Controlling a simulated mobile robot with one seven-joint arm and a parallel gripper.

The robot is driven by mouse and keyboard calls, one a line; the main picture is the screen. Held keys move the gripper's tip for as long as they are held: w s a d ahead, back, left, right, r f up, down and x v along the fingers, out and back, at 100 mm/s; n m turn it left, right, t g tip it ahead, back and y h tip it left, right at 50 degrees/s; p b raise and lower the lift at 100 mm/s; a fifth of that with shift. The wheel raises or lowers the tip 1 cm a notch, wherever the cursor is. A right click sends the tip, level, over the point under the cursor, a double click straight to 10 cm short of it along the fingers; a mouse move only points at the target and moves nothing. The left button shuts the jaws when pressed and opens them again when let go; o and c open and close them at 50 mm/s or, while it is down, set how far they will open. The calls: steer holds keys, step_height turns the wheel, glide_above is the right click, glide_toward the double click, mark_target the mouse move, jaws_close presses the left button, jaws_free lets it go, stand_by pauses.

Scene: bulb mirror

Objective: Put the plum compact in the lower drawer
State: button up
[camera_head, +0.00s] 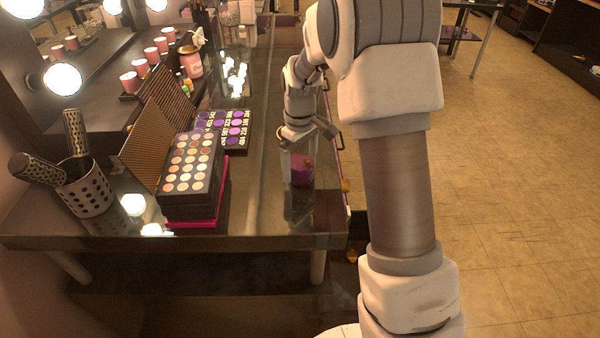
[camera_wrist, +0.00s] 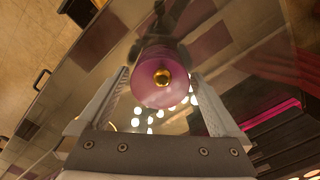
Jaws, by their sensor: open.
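The plum compact (camera_head: 302,172), a purple round container with a gold knob, stands on the glass tabletop near its right edge. In the wrist view the compact (camera_wrist: 160,92) is between my fingers, its gold knob facing the camera. My gripper (camera_head: 299,158) points down over it; in the wrist view my gripper (camera_wrist: 160,76) is open, with a finger on each side. I cannot tell whether either finger touches it. Dark handles show along the table's right side, one in the wrist view (camera_wrist: 41,79). My arm partly hides that side, and the lower drawer cannot be made out clearly.
Stacked eyeshadow palettes (camera_head: 190,165) and a purple palette (camera_head: 232,128) lie left of my gripper. A brush cup (camera_head: 86,190) stands at the front left. Pink candles (camera_head: 190,62) and a bulb-lit mirror line the left. Open tiled floor (camera_head: 510,200) lies right.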

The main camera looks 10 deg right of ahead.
steer(key=c, duration=1.5)
steer(key=shift+r, duration=0.1)
steer(key=shift+r, duration=0.55)
step_height(320, 180, up, 3)
steer(key=shift+f, duration=0.15)
steer(key=s+d+r, duration=0.6)
steer(key=d+r, duration=0.1)
steer(key=d, duration=0.3)
